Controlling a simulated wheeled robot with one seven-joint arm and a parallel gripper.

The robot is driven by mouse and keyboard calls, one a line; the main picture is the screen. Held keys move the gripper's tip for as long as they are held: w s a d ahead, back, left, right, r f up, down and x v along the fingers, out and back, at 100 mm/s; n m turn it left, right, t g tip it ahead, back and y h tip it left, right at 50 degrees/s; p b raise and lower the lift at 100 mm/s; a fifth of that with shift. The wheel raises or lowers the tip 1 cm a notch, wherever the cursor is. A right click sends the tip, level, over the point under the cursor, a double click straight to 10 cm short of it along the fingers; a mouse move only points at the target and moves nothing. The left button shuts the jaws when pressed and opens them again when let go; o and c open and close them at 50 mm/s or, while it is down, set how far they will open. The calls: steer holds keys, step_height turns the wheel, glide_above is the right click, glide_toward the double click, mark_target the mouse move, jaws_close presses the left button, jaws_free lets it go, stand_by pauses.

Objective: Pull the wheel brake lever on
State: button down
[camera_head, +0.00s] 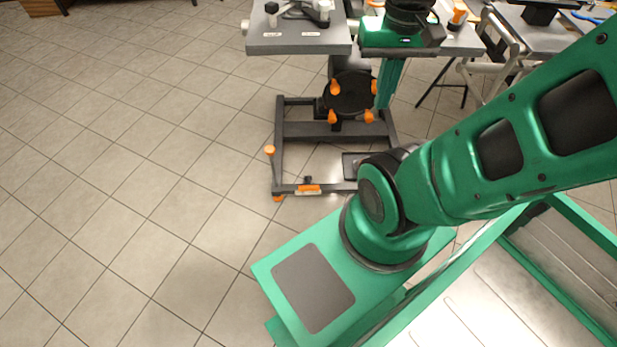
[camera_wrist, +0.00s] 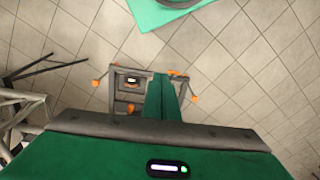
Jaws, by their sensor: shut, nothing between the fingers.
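A wheeled stand has a dark base frame (camera_head: 330,130) with several orange parts. An upright lever with an orange knob (camera_head: 269,150) stands at its left front corner; it looks like the wheel brake lever, though I cannot be sure. The knob appears right of my fingers in the wrist view (camera_wrist: 195,98). An orange pedal-like piece (camera_head: 308,189) lies on the front bar. My gripper (camera_head: 386,98) points down beside the stand's tabletop, fingers shut and empty. In the wrist view the green fingers (camera_wrist: 162,82) overlap the frame; contact cannot be told.
The stand's grey tabletop (camera_head: 300,38) is left of my gripper, with clamps on it. A black round part with orange handles (camera_head: 350,94) is below. Other benches (camera_head: 540,35) and a tripod stand at right. Tiled floor (camera_head: 130,180) is free on the left.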

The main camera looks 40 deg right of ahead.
steer(key=w+d+f, duration=0.3)
steer(key=w+f, duration=0.3)
steer(key=w, duration=0.6)
steer(key=t, duration=0.1)
glide_above(309, 186)
steer(key=w+d, duration=0.2)
steer(key=shift+h, duration=0.4)
steer(key=f, duration=5.5)
steer(key=shift+w+a+f, duration=0.1)
steer(key=shift+a+f, duration=0.15)
steer(key=shift+f, duration=0.1)
steer(key=shift+s+a+f, duration=0.3)
steer(key=shift+s+f, duration=0.1)
steer(key=shift+f, duration=0.25)
steer(key=shift+s+a+f, duration=0.55)
steer(key=shift+s+f, duration=0.1)
steer(key=shift+s, duration=0.2)
